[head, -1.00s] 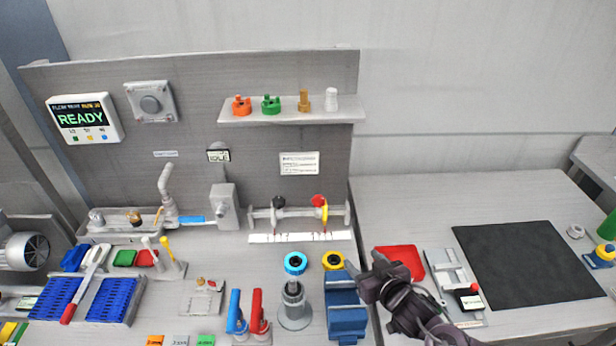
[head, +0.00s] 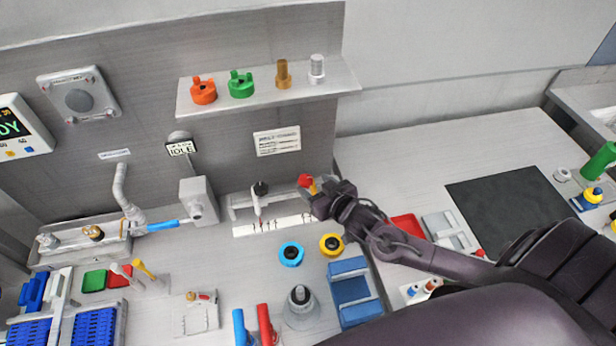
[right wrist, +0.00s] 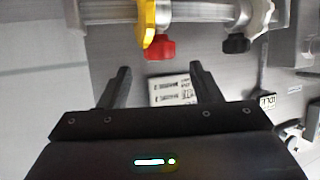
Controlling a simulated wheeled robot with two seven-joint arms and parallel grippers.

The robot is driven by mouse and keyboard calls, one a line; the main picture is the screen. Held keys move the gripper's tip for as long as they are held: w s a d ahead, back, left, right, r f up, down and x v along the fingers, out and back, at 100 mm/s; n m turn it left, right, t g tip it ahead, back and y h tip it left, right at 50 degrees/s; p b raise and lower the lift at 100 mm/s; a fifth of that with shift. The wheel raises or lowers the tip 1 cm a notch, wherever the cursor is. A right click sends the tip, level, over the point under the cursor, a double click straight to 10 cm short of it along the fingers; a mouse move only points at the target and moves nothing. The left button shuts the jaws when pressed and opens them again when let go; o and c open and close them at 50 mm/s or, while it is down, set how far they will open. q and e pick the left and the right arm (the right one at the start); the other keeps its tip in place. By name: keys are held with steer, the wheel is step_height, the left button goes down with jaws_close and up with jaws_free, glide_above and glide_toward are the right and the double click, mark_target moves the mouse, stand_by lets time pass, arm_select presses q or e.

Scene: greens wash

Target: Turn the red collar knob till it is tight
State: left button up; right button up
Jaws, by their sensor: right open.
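The red knob (head: 305,181) is on the right end of the pipe rail, against the back wall, with a yellow part (head: 313,188) beside it. In the right wrist view the red knob (right wrist: 160,48) hangs below the rail next to the yellow part (right wrist: 153,20). My right gripper (head: 317,197) is at the right end of the rail, close to the red knob. In the right wrist view its two fingers (right wrist: 160,72) are apart and empty, with the knob ahead, between their lines and not gripped. My left gripper is not in view.
A black knob (head: 260,188) is on the left of the same rail; it also shows in the right wrist view (right wrist: 237,43). A shelf (head: 345,82) with coloured fittings hangs above. Blue (head: 291,253) and yellow (head: 331,244) rings and a blue block (head: 352,290) stand in front.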

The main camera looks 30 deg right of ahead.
mark_target(306, 179)
steer(key=x, duration=0.3)
steer(key=shift+w+f+p, duration=0.1)
steer(key=shift+w+p, duration=0.2)
steer(key=shift+w+a+f, duration=0.1)
steer(key=shift+w+f, duration=0.05)
steer(key=shift+w, duration=0.1)
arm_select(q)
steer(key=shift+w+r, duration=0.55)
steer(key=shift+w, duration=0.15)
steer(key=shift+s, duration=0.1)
arm_select(e)
steer(key=shift+c, duration=0.5)
steer(key=c, duration=0.9)
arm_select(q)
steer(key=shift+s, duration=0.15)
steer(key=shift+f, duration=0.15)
arm_select(e)
steer(key=shift+n+y, duration=0.4)
